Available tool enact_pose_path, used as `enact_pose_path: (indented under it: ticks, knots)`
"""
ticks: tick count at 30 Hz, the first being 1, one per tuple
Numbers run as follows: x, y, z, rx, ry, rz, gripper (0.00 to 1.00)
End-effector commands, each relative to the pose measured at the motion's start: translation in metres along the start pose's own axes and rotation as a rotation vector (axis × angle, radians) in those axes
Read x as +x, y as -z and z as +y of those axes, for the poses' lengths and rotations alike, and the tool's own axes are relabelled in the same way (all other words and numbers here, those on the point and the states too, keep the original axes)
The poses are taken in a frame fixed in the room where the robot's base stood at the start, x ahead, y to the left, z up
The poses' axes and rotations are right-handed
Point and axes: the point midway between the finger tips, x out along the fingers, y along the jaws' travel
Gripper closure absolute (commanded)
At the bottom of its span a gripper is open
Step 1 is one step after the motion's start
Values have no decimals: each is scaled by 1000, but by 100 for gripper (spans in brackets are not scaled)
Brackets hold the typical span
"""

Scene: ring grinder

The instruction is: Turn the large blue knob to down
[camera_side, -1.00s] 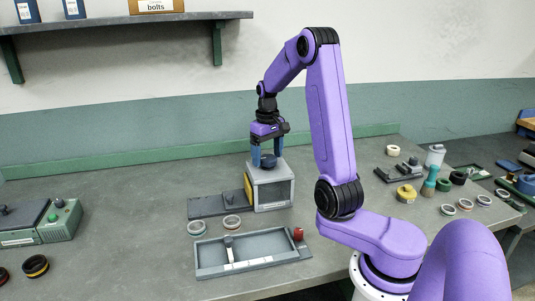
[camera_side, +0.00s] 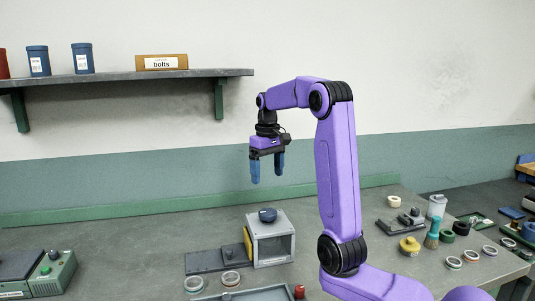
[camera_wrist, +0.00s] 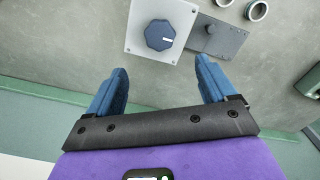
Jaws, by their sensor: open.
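The large blue knob (camera_side: 267,215) sits on top of a grey box-shaped machine (camera_side: 272,245) with a clear-looking front. In the wrist view the knob (camera_wrist: 160,35) is many-sided, on a white square top, with a white mark reaching toward the right edge of the picture. My gripper (camera_side: 267,180) is above the knob in the side view, fingers pointing down, apart from it and empty. In the wrist view its two blue fingers (camera_wrist: 162,68) are spread wide, with the knob beyond the tips.
A dark flat plate (camera_side: 214,261) with a small peg adjoins the machine. Rings (camera_side: 231,278) lie in front. A tray (camera_side: 255,294) with a red knob (camera_side: 299,291) is at the front edge. A green control box (camera_side: 53,274) stands left. A shelf (camera_side: 130,75) hangs behind.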

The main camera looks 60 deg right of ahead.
Motion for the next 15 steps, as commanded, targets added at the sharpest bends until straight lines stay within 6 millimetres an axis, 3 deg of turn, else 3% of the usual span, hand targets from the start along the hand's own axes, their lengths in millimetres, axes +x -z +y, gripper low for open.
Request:
enact_pose_path:
  ticks: [6, 15]
  knots:
    - [-38, 1, 0, 0, -1, 4, 16]
    - [-55, 0, 0, 0, 0, 0, 16]
